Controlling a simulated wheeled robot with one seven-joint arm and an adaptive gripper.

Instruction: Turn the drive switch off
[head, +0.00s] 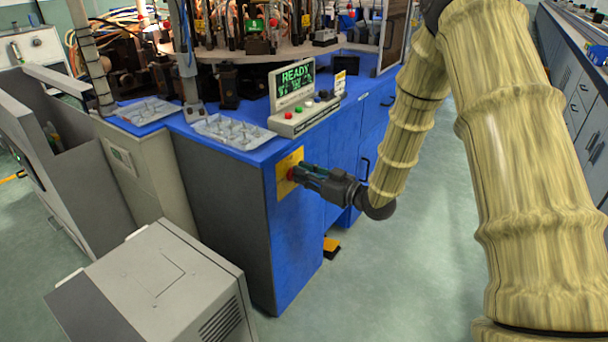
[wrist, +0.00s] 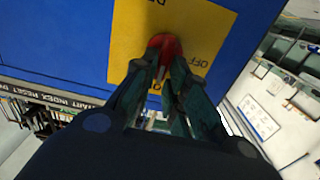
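The drive switch is a red knob (wrist: 165,44) on a yellow plate (wrist: 125,38) on the blue cabinet's front. The word OFF is printed on the plate to the right of the knob in the wrist view. In the head view the yellow plate (head: 284,170) is partly covered by my gripper (head: 297,173). In the wrist view my gripper (wrist: 165,66) has its two dark fingertips drawn in on the knob, with red showing between and beyond them. The fingers hide the near part of the knob, so its exact turn is hard to read.
A console with a green READY screen (head: 296,77) and colored buttons stands on the blue cabinet top (head: 238,153). Trays of small parts (head: 233,132) lie beside it. A grey box (head: 160,285) stands at the front left.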

